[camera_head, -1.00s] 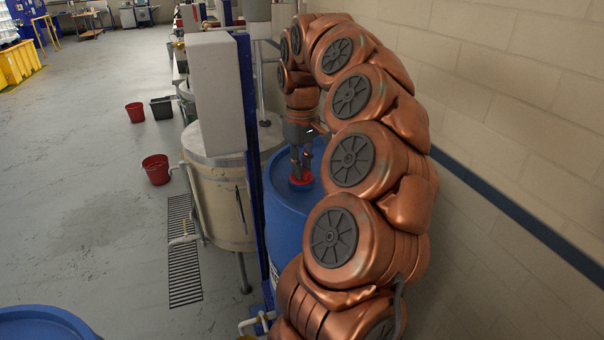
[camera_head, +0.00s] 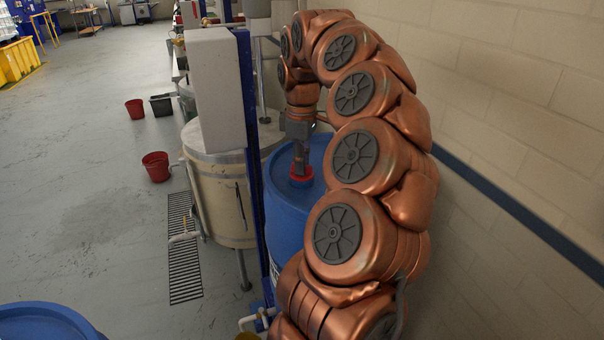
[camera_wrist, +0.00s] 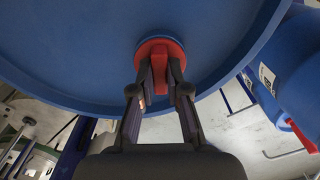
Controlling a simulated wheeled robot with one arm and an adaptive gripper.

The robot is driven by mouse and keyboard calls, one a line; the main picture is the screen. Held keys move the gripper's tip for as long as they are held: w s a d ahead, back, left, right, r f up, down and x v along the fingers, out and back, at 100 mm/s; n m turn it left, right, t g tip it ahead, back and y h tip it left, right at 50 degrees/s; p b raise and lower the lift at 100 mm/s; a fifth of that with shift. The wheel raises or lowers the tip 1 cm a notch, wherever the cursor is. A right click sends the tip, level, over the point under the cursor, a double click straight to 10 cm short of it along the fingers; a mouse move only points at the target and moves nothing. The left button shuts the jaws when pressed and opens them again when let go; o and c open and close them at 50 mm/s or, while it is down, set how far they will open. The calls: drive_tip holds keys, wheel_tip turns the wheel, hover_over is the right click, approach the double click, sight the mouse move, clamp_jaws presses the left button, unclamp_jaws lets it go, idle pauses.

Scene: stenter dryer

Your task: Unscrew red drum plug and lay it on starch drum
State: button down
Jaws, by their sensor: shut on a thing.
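The red drum plug (camera_wrist: 160,57) is a round cap with a raised bar across it. It sits at the top of the blue starch drum (camera_wrist: 60,45), close to the rim. In the wrist view my gripper (camera_wrist: 160,82) is shut on the plug's bar, one finger on each side. In the head view my gripper (camera_head: 302,170) points straight down at the plug (camera_head: 301,181) on the drum top (camera_head: 318,150). I cannot tell whether the plug is still threaded in.
A second blue drum with a red part (camera_wrist: 302,138) shows at the right of the wrist view. A beige vat (camera_head: 222,200) and a blue post (camera_head: 250,150) stand left of the drum. A brick wall (camera_head: 500,120) is on the right. Red buckets (camera_head: 155,166) stand on open floor.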

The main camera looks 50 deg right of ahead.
drive_tip(key=shift+n, duration=0.3)
drive_tip(key=n, duration=0.4)
drive_tip(key=shift+n, duration=0.3)
drive_tip(key=n, duration=0.5)
idle(0.4)
drive_tip(key=n, duration=0.5)
drive_tip(key=shift+r, duration=0.1)
idle(0.3)
